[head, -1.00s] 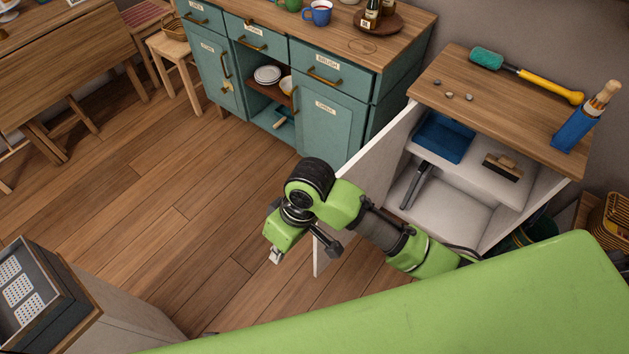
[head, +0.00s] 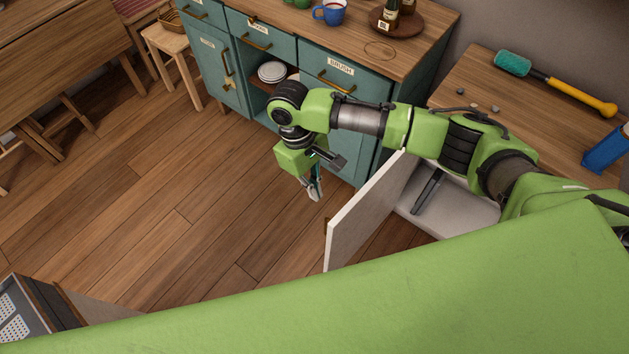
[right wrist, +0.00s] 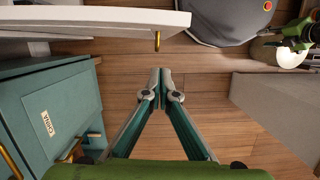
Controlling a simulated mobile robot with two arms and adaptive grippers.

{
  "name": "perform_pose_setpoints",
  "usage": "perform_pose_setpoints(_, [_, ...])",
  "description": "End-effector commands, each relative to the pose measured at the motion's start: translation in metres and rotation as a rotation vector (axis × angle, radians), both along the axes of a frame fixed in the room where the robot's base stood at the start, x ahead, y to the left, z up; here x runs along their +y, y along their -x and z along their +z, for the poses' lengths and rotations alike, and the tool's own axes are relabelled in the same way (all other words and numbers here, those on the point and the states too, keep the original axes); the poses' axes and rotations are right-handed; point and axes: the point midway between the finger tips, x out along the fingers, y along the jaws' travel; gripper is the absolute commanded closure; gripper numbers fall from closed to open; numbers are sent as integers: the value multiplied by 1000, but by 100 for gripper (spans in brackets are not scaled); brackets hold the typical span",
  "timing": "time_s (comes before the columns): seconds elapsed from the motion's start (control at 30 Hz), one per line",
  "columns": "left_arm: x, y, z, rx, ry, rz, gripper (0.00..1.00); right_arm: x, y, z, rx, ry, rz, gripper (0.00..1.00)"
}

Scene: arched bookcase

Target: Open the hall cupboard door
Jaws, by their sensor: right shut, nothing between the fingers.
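The hall cupboard is the white one with a wooden top (head: 590,112), at the right of the head view. Its white door (head: 368,212) stands swung well open, out over the floor. The right wrist view also shows the door (right wrist: 95,20) along the top, with a small brass handle (right wrist: 157,40) on its edge side. My right gripper (head: 316,192) is shut and empty, on the outer side of the door and apart from it. Its fingertips (right wrist: 160,75) lie below the handle in the right wrist view. My right arm hides much of the cupboard's inside. My left gripper is out of view.
A teal sideboard (head: 330,108) with drawers stands behind my right gripper. A dark bar (head: 428,190) shows inside.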

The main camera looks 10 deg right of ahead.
Motion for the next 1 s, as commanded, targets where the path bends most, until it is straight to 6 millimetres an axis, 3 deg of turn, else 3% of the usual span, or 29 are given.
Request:
perform_pose_setpoints(0.27, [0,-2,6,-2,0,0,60,-9,13,-58,1,2,-1,100])
perform_pose_setpoints(0.6, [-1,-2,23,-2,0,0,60,-29,44,-58,-1,0,1,100])
perform_pose_setpoints(1.0, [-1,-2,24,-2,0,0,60,-30,46,-59,-1,0,2,100])
